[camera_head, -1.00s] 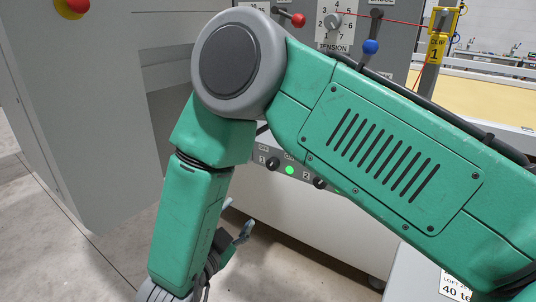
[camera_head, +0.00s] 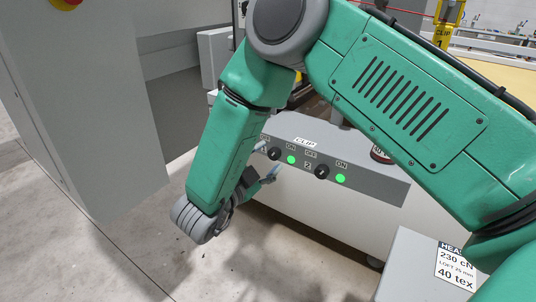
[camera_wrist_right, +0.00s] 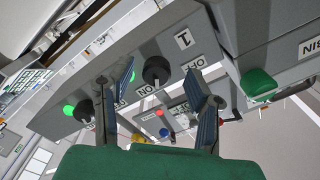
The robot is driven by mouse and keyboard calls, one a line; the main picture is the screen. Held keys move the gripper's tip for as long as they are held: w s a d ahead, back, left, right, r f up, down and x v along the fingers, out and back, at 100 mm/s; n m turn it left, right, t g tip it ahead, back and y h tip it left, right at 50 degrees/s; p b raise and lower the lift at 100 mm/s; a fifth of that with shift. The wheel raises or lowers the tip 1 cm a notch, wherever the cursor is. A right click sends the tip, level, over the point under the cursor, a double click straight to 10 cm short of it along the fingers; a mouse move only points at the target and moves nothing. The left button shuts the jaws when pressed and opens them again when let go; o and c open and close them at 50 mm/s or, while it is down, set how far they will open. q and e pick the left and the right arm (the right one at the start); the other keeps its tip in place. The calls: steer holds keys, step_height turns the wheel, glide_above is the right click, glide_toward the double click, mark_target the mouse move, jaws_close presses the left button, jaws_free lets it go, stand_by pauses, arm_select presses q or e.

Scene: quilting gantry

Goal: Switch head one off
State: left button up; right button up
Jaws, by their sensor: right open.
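The switch panel (camera_head: 375,185) on the grey machine front carries two black rotary knobs. The knob of head one (camera_head: 274,154) has a lit green lamp (camera_head: 291,160) to its right. In the right wrist view, the head one knob (camera_wrist_right: 156,70) sits between my fingertips in the picture, near its "1", "OFF" and "ON" labels. My right gripper (camera_wrist_right: 158,76) is open and empty, with a finger on each side of the knob; I cannot tell if they touch it. In the head view my right gripper (camera_head: 267,164) is at the panel's left end, partly behind my wrist. My left gripper is out of view.
The knob of head two (camera_head: 321,172), with its lit green lamp (camera_head: 340,178), is close on the right. A large grey cabinet (camera_head: 80,110) stands left. A grey box with a label (camera_head: 455,266) is at lower right. A green button (camera_wrist_right: 258,83) shows in the right wrist view.

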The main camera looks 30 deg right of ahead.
steer(key=shift+x, duration=0.8)
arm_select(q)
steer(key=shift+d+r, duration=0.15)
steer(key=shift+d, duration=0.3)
arm_select(e)
steer(key=shift+d+f, duration=0.15)
steer(key=shift+d, duration=0.15)
steer(key=shift+a, duration=0.15)
jaws_close()
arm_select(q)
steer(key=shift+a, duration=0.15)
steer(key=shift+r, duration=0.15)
arm_select(e)
steer(key=shift+s, duration=0.1)
steer(key=n+p, duration=0.4)
steer(key=n, duration=0.1)
steer(key=shift+s, duration=0.1)
steer(key=n+p, duration=0.2)
steer(key=n, duration=0.1)
steer(key=shift+n, duration=0.4)
arm_select(q)
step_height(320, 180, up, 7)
steer(key=p, duration=0.1)
arm_select(e)
steer(key=shift+f+n, duration=0.15)
steer(key=shift+n, duration=1.35)
